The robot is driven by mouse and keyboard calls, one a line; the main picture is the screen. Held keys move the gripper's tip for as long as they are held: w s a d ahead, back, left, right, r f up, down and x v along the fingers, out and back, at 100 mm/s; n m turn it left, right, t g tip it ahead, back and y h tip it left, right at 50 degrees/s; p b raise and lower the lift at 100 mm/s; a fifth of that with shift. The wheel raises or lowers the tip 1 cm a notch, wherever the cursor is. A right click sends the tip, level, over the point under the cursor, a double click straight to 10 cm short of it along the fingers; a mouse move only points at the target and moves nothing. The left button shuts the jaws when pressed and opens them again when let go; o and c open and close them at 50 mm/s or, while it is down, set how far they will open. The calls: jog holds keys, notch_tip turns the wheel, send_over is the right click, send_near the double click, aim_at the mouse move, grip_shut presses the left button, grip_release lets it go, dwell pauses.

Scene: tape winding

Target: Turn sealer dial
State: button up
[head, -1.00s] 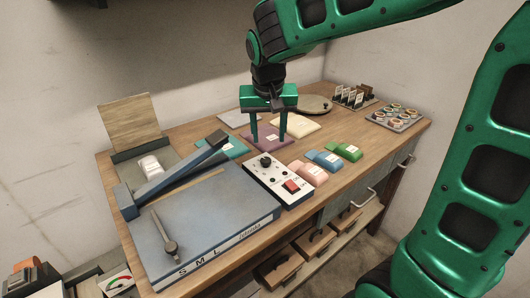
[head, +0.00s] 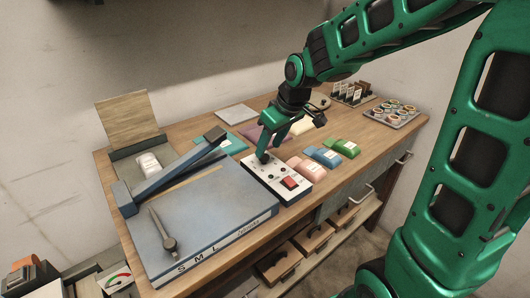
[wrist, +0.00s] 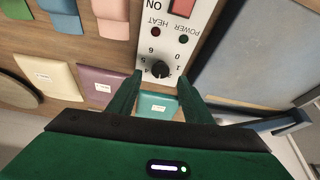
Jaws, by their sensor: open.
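The sealer's white control panel (head: 278,178) lies on the bench beside the blue sealer bed (head: 205,215). It carries a red switch (head: 290,182), which also shows in the wrist view (wrist: 182,8). The black sealer dial (wrist: 161,69) shows in the wrist view, with a numbered scale around it and the HEAT and POWER lamps beyond it. My gripper (wrist: 158,82) is open, with one finger on each side of the dial in that picture. I cannot tell whether the fingers touch it. In the head view my gripper (head: 262,155) hides the dial.
Pink, blue and green packets (head: 326,156) lie right of the panel. A teal packet (head: 230,143) and a purple one lie behind it. The sealer's long blue arm (head: 172,174) is raised to the left. A tray of small round items (head: 394,112) stands at the back right.

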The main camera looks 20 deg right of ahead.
aim_at(266, 158)
jog(key=shift+x, duration=1.9)
jog(key=shift+c, duration=0.4)
jog(key=c, duration=1)
jog(key=shift+m, duration=0.6)
jog(key=o, duration=1.1)
jog(key=shift+r, duration=0.15)
jog(key=v, duration=1)
jog(key=shift+s+a+r, duration=0.15)
jog(key=shift+s+a, duration=0.05)
